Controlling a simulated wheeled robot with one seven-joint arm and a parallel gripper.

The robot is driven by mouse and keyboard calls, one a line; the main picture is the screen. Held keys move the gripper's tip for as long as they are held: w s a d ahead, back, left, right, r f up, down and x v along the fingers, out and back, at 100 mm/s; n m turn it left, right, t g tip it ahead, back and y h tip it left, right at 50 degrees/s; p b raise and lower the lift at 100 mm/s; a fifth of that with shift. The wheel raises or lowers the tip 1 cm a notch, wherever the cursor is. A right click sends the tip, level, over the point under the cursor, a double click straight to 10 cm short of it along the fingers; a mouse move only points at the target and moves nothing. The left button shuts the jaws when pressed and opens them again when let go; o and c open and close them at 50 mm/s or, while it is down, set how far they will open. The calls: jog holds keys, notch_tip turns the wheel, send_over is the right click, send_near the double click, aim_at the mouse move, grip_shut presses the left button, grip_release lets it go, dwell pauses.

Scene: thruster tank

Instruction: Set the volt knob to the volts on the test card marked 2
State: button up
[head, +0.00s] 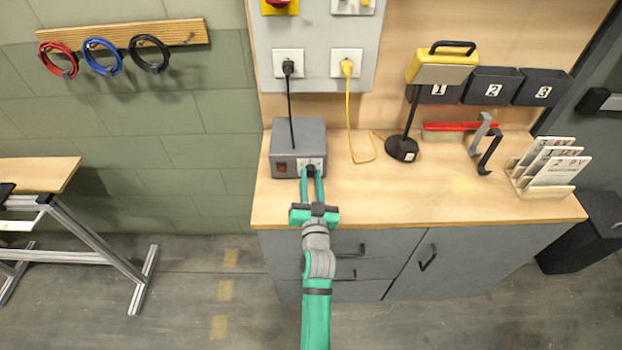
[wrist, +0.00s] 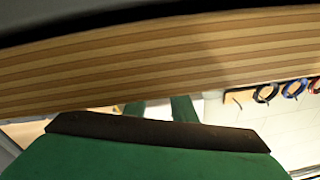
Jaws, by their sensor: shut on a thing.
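The grey power box (head: 284,140) stands at the left end of the bench, with a red switch and a pale dial plate on its front. The volt knob (head: 311,168) is dark and mostly hidden by my fingers, so its setting cannot be read. My gripper (head: 312,176) is shut on the knob. In the wrist view my green fingers (wrist: 158,108) show, but the knob does not. Several white test cards (head: 560,171) stand in a wooden rack (head: 541,191) at the right; the front one seems marked 2, its volts too small to read surely.
A yellow lead (head: 352,130) hangs from a socket. The bench middle is clear. Its layered edge (wrist: 160,55) fills the upper wrist view.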

jog(key=shift+f, duration=0.1)
jog(key=o, duration=1.1)
jog(key=shift+c, duration=0.2)
jog(key=s, duration=1.1)
jog(key=shift+d+f, duration=0.25)
jog(key=shift+f, duration=0.15)
